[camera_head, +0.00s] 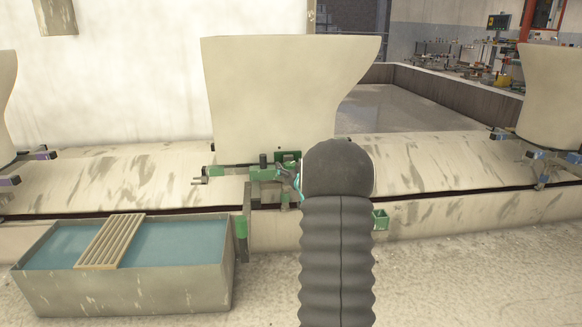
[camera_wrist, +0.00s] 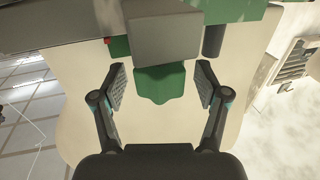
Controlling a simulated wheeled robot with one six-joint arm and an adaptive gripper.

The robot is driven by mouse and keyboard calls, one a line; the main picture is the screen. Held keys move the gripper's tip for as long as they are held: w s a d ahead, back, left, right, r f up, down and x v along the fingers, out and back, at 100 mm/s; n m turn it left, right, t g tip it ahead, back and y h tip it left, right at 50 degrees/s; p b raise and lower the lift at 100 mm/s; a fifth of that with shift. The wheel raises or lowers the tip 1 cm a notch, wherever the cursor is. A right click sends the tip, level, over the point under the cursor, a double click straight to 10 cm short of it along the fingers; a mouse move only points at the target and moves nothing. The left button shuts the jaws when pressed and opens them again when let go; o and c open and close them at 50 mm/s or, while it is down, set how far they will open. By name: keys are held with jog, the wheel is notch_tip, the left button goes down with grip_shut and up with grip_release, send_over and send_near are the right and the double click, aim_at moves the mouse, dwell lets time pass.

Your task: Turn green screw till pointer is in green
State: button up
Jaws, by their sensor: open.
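In the wrist view a green lobed knob (camera_wrist: 160,84), which looks like the green screw, sits under a grey block (camera_wrist: 165,32). My gripper (camera_wrist: 161,86) is open, with one finger on each side of the knob and a gap on both sides. In the head view my dark arm covers most of the gripper; a bit of it shows beside the green fittings (camera_head: 262,173) below the large pale vessel (camera_head: 275,90). A small red mark (camera_wrist: 107,41) shows at the edge of a green part in the wrist view. I cannot make out the pointer or a green zone.
A trough of blue-green liquid (camera_head: 180,245) with a slatted rack (camera_head: 110,241) across it stands at the front left. More pale vessels stand at the left (camera_head: 5,105) and right (camera_head: 548,95) on the ring. The floor at front right is clear.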

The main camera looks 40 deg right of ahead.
jog(key=c, duration=1.2)
jog(key=shift+a+f+m+g+h+b, duration=0.1)
jog(key=shift+m+g+h+b, duration=0.2)
jog(key=shift+m+h+b, duration=0.4)
jog(key=shift+h, duration=0.4)
jog(key=m+g+h, duration=0.2)
jog(key=m+h, duration=0.1)
jog(key=h, duration=0.1)
jog(key=shift+w+g, duration=0.1)
jog(key=shift+g, duration=0.3)
jog(key=m+g+h, duration=0.1)
jog(key=m+g+h+p, duration=0.1)
jog(key=shift+r+h, duration=0.2)
jog(key=shift+h, duration=0.1)
jog(key=shift+m+g+h+p, duration=0.7)
jog(key=shift+m+g+p, duration=0.25)
jog(key=shift+g, duration=0.35)
jog(key=shift+f+m+g, duration=0.1)
jog(key=shift+m+g, duration=0.25)
jog(key=shift+g, duration=0.05)
